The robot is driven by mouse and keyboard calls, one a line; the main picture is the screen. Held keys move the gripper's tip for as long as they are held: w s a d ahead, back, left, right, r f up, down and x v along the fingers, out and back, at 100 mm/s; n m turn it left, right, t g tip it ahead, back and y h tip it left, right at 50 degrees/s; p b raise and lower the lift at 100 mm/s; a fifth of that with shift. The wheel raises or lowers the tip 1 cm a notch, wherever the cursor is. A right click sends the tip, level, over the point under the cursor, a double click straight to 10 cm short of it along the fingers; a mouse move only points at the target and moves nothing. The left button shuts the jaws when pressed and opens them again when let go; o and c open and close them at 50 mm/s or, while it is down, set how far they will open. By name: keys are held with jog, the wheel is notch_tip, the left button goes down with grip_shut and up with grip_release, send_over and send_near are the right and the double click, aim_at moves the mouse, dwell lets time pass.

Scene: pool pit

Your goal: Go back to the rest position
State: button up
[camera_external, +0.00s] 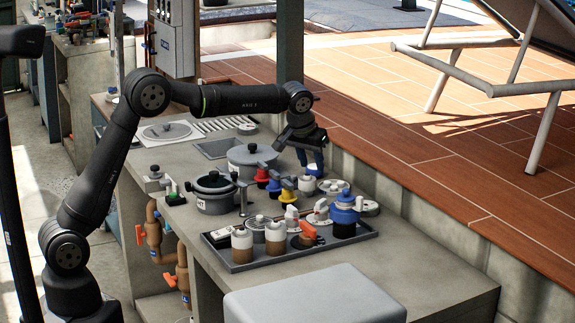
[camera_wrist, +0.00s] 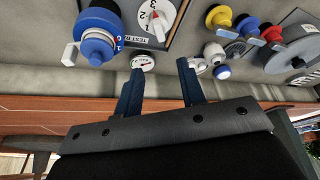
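My gripper (camera_external: 312,160) hangs from the arm's end over the back right part of the counter (camera_external: 380,270), behind the cluster of valves and lids. In the wrist view my gripper (camera_wrist: 163,82) has its two blue fingers spread apart with nothing between them. A small white gauge (camera_wrist: 144,62) shows just past the left fingertip. A blue-capped white part (camera_wrist: 221,71) shows just past the right fingertip. I cannot tell exactly how high the fingertips are above the counter.
A dark tray (camera_external: 310,256) holds jars and a blue-topped valve (camera_external: 345,212). Pots (camera_external: 214,195), colored valves and gauges crowd the counter near my gripper. A low wall (camera_external: 420,215) and tiled deck (camera_external: 430,140) border the counter. A grey box (camera_external: 310,300) stands in front.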

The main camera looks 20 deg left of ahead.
jog(key=x, duration=1.3)
jog(key=shift+w+f, duration=0.2)
jog(key=shift+f, duration=0.05)
jog(key=shift+w+d+f, duration=0.1)
jog(key=shift+f, duration=0.15)
jog(key=n+y, duration=0.1)
jog(key=n, duration=0.1)
jog(key=n+y, duration=0.1)
jog(key=n, duration=0.2)
jog(key=shift+d, duration=0.15)
jog(key=n+y, duration=0.1)
jog(key=n, duration=0.3)
jog(key=shift+y, duration=0.3)
jog(key=v, duration=0.9)
jog(key=shift+w+n, duration=0.25)
jog(key=shift+n, duration=0.05)
jog(key=m+h, duration=0.2)
jog(key=m, duration=0.5)
send_near(321, 201)
jog(key=shift+h, duration=0.3)
jog(key=x, duration=0.8)
jog(key=shift+a+f, duration=0.25)
jog(key=shift+f, duration=0.1)
